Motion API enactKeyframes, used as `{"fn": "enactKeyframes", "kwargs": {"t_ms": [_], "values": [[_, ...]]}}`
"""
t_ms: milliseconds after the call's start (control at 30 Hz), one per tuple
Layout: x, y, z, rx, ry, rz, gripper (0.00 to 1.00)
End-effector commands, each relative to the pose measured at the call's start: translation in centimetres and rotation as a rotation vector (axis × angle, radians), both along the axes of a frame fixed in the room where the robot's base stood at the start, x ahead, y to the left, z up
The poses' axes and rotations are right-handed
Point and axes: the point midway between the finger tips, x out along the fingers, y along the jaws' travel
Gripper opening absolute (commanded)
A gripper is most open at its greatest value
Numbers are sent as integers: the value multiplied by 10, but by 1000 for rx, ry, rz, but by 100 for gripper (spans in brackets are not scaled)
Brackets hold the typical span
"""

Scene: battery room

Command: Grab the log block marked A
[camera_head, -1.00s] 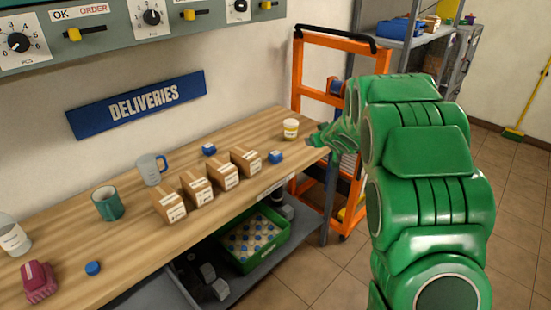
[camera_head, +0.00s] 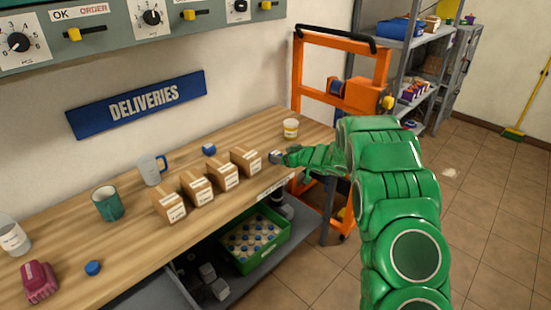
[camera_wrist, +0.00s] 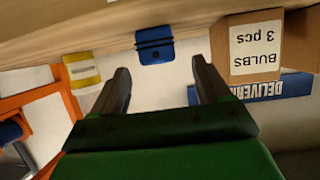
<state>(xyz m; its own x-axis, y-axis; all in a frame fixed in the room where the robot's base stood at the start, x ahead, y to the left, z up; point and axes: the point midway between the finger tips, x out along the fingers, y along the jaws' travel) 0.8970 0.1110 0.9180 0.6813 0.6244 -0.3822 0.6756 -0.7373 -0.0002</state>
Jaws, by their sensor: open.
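I see no letter A and nothing clearly log-shaped. My gripper (camera_wrist: 160,72) is open and empty, with its fingers pointing at a small blue block (camera_wrist: 155,45) that has a dark band across it. The block lies just beyond the fingertips, roughly between their lines. In the head view my gripper (camera_head: 280,157) is low over the right part of the bench and mostly covers this block. A second small blue block (camera_head: 209,149) lies farther back, and a blue round piece (camera_head: 93,268) lies at the left.
Several cardboard boxes (camera_head: 198,186) stand in a row left of my gripper; the nearest (camera_wrist: 256,50) reads "BULBS 3 pcs". Mugs (camera_head: 108,203) are farther left on the wooden bench (camera_head: 140,250). An orange cart (camera_head: 298,75) stands beyond the bench's end.

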Motion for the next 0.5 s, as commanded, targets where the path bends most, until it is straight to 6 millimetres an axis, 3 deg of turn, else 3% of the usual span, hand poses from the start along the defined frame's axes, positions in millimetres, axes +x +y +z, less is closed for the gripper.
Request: {"fn": "enactKeyframes", "kwargs": {"t_ms": [500], "values": [[23, 20, -14, 0, 0, -1, 77]]}}
